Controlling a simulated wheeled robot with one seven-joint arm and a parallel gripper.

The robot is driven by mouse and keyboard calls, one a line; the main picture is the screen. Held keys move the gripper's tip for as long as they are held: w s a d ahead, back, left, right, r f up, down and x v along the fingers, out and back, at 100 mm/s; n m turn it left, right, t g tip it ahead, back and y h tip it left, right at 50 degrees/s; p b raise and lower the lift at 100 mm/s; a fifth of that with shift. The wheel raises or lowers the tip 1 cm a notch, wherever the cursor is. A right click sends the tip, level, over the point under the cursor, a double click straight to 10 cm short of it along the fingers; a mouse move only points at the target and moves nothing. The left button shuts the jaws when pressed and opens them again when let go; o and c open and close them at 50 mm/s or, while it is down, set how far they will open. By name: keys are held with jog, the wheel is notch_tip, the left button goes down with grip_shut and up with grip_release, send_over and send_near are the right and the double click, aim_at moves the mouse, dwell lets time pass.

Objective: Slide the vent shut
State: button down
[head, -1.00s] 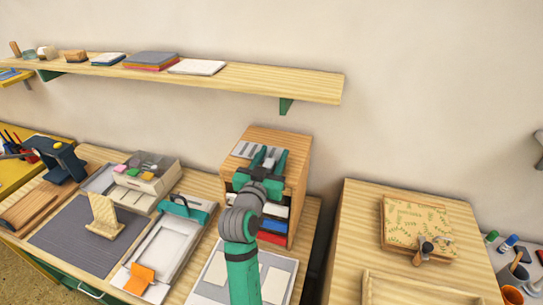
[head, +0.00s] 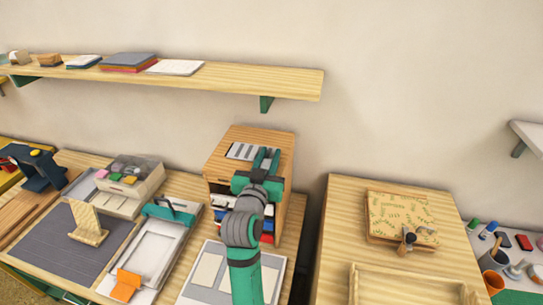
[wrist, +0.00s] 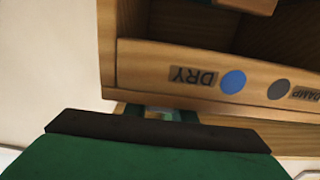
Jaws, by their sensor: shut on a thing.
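The vent (head: 243,152) is a pale grey plate with dark slots on top of the wooden cabinet (head: 283,150). My gripper (head: 265,158) reaches over the cabinet top at the vent's right end. It is shut on a part of the vent, which the fingers mostly hide. In the wrist view my gripper (wrist: 160,114) shows as a green body with a dark edge, its fingertips mostly hidden. Past it is the cabinet's front rail (wrist: 140,70), with a DRY label and blue dot, and a second label, partly cut off, with a grey dot.
Coloured pads (head: 266,225) sit in the cabinet's open front below my arm. A wall shelf (head: 230,82) runs above and behind. A press tray (head: 157,245) and a clear-lidded box (head: 135,180) stand left. A wooden table (head: 345,215) stands right.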

jog(key=shift+s+d, duration=0.1)
jog(key=c, duration=1.5)
grip_release()
jog(key=shift+d, duration=0.1)
jog(key=shift+s, duration=0.15)
jog(key=v, duration=1)
jog(key=shift+s, duration=0.25)
jog(key=shift+w, duration=0.15)
jog(key=shift+a, duration=0.3)
